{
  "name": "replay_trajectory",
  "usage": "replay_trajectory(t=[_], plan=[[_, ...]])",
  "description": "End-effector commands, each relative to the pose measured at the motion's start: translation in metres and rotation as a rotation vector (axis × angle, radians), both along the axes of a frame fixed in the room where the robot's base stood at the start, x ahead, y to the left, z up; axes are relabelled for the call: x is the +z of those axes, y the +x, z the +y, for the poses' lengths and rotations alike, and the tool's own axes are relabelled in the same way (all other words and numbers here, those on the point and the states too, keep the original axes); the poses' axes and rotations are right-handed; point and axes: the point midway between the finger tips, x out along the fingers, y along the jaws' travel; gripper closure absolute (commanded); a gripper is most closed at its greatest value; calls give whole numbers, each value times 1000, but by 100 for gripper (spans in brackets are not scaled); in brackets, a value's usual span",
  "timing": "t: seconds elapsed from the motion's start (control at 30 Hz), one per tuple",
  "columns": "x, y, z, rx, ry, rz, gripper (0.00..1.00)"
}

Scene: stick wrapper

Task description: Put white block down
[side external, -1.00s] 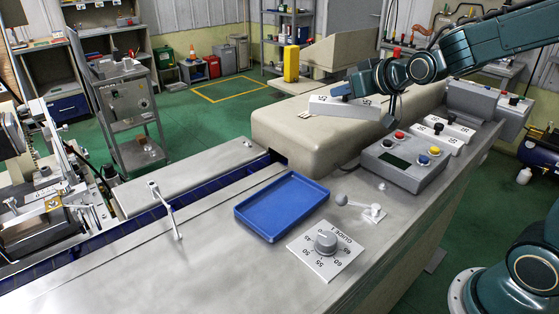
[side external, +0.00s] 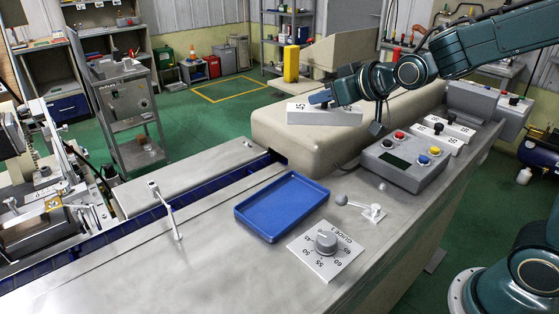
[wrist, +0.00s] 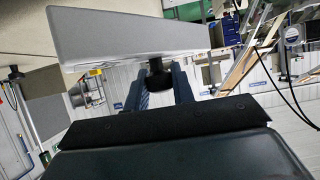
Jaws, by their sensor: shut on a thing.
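The white block (side external: 325,118) is a long bar with a dark number label at its left end, and it lies nearly level in the side view. It appears in front of the beige rounded housing (side external: 275,140); I cannot tell whether it touches it. My gripper (side external: 322,99) is above the block and shut on its knob. In the wrist view the block (wrist: 130,32) spans the upper part, with its black knob between the fingers of my gripper (wrist: 160,82).
An empty blue tray (side external: 282,207) lies on the metal bench. A dial plate (side external: 325,268), a small lever (side external: 372,210) and a button box (side external: 405,160) stand to its right. Two similar white blocks (side external: 443,137) with black knobs sit beyond the button box.

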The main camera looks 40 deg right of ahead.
Motion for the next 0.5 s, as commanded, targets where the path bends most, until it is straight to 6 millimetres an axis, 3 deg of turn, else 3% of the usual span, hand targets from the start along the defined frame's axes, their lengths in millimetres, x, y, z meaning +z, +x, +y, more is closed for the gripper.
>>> replay_trajectory(t=[0.23,0.5], plan=[[2,1,16,81,1,-1,100],[10,-2,53,288,0,-3,100]])
